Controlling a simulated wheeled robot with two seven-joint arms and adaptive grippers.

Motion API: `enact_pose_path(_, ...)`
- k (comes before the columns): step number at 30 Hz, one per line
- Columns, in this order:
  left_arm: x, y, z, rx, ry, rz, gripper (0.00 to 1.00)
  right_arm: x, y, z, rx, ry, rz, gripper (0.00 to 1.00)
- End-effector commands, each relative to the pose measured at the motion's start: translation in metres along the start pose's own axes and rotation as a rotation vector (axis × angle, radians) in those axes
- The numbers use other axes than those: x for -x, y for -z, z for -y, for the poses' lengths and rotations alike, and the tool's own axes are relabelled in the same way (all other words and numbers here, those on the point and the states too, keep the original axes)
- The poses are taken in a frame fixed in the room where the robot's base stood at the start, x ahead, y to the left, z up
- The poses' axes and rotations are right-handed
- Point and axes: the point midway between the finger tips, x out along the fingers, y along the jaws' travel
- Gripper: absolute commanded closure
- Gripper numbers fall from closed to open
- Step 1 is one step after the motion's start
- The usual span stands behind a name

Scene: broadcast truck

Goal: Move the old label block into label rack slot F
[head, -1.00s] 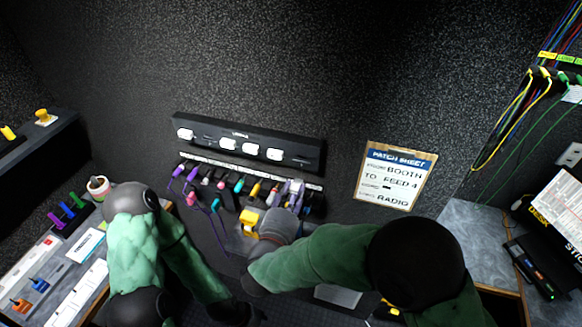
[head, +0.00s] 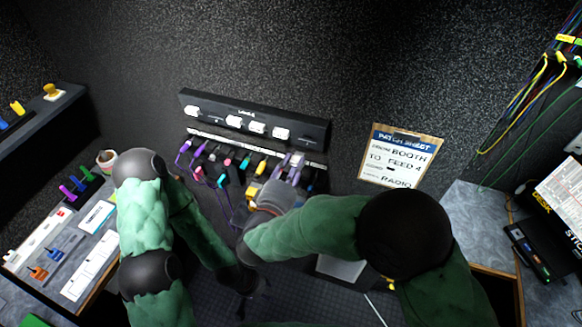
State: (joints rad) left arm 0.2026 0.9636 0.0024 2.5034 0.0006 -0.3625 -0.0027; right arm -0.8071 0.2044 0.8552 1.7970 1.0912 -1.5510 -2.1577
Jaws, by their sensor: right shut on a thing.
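The black label rack (head: 240,112) is on the back wall, with several white blocks (head: 281,134) in it. Its right end slot (head: 310,141) looks empty, as does one near the left end. My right gripper (head: 292,162) is just below the right part of the rack, in front of the plug row. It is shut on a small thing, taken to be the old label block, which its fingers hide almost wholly. My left gripper (head: 243,300) hangs low and dark near the floor, apart from the rack; its fingers are too dark to read.
Several coloured plugs and cables (head: 225,165) hang from the white-edged strip below the rack, close beside my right gripper. A patch sheet (head: 400,156) is on the wall to the right. Desks stand at left (head: 70,240) and right (head: 468,215). The wall above the rack is clear.

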Motion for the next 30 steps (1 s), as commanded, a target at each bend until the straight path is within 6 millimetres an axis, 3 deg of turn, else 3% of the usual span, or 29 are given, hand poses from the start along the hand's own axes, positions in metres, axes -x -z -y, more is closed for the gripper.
enact_pose_path(15,0.006,0.000,-0.002,0.000,0.000,0.000,0.60,-0.039,0.000,0.001,0.001,0.000,0.001,1.00)
enact_pose_path(30,0.006,0.000,-0.002,0.000,0.000,0.000,0.60,-0.043,0.000,0.001,0.001,0.000,0.000,1.00)
